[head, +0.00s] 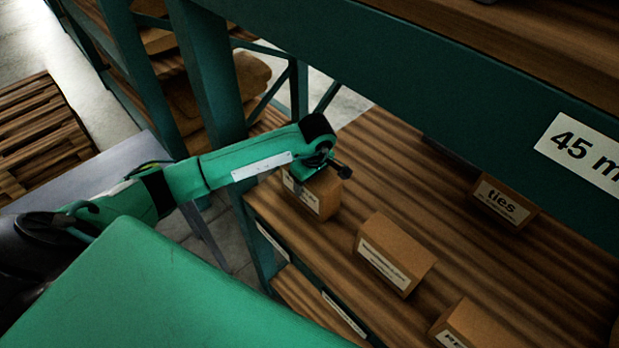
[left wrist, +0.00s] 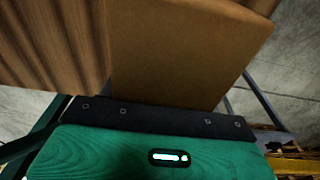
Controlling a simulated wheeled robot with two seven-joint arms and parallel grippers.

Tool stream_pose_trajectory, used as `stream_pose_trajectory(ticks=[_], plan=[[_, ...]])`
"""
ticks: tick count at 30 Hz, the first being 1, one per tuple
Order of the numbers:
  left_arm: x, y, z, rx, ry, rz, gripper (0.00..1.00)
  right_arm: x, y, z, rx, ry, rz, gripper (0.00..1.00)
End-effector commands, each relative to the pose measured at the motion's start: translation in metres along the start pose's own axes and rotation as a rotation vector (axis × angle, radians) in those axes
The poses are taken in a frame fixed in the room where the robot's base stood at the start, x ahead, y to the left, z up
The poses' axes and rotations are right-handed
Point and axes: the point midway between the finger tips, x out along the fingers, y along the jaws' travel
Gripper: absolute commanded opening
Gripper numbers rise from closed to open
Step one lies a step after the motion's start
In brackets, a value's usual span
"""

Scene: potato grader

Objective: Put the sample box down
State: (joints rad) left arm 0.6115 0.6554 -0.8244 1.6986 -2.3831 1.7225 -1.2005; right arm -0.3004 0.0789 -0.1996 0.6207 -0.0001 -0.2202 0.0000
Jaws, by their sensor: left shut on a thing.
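The sample box is a small brown carton (head: 318,197) with a white label on its front, at the left end of the wooden shelf (head: 390,145) in the head view. My left gripper (head: 322,172) is over its top and shut on it. In the left wrist view the brown carton (left wrist: 185,50) fills the upper middle, close against the dark edge of the gripper. The shelf boards show left of it and grey floor right of it. Whether its underside touches the shelf is hidden. My right gripper is not in view.
More cartons stand on the same shelf: one right of the held box (head: 395,252), one labelled "ties" (head: 503,203) farther back, and one at the front right (head: 472,325). A green upright (head: 212,75) stands left, and a green beam (head: 420,75) crosses above.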

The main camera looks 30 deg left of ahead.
Motion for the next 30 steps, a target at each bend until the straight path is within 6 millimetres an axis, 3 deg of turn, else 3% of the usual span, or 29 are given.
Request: stream_pose_trajectory(ticks=[11, 12, 15, 26, 30], plan=[[0.003, 0.001, 0.0, 0.0, 0.001, 0.004, 0.09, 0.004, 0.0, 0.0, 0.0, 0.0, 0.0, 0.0], [0.004, 0.0, 0.0, 0.0, 0.001, 0.001, 0.67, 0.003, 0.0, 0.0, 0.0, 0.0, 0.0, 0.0], [0.004, 0.0, 0.0, 0.0, 0.0, 0.001, 0.85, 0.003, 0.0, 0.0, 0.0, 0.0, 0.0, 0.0], [0.0, 0.0, 0.0, 0.0, 0.0, 0.001, 0.85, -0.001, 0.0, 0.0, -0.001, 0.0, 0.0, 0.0], [-0.012, 0.002, 0.0, 0.0, 0.002, 0.007, 0.85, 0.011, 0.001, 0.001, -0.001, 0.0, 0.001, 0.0]])
